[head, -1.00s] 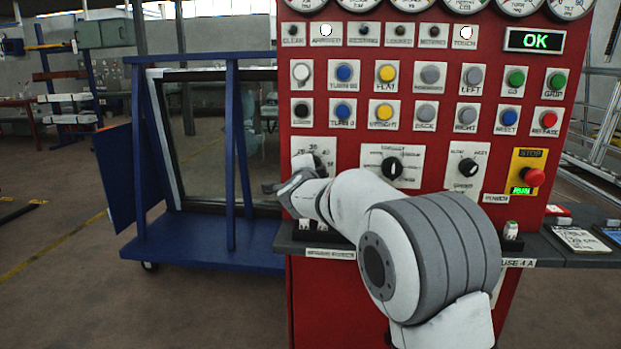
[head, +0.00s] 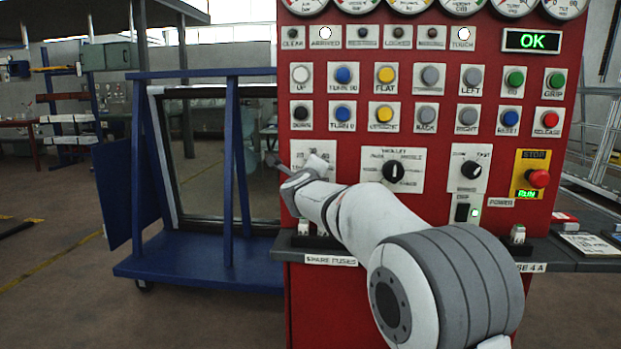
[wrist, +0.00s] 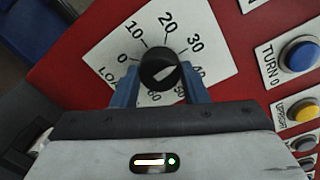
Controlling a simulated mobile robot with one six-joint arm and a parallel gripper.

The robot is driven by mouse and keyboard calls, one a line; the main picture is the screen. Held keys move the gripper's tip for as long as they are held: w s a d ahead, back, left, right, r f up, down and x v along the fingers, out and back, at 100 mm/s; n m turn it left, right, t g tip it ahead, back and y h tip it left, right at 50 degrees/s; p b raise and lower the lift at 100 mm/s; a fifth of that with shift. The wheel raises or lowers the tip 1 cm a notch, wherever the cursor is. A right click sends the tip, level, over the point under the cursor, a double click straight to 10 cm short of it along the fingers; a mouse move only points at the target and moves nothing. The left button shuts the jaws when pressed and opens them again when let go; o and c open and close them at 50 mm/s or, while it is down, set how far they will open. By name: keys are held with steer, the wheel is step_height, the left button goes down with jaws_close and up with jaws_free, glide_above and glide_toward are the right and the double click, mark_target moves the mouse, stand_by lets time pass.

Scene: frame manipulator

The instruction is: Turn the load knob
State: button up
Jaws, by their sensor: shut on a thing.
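In the wrist view the pointer aims right and slightly up, roughly between 30 and 40. My gripper (wrist: 159,76) is shut on the knob, with a blue-grey finger on each side of it. The lower part of the scale is partly hidden by the fingers. In the head view my gripper and wrist cover the knob; only part of the load plate (head: 327,148) shows.
Other controls share the red panel: a selector knob (head: 393,170), a speed knob (head: 470,169), the TURN 0 button (wrist: 300,54) and a red stop button (head: 538,178). A narrow grey ledge (head: 345,246) juts out below. A blue frame cart (head: 205,256) stands left.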

steer(key=shift+f+m, duration=0.1)
steer(key=shift+m, duration=0.2)
steer(key=o, duration=1)
steer(key=s, duration=0.7)
steer(key=shift+s, duration=0.35)
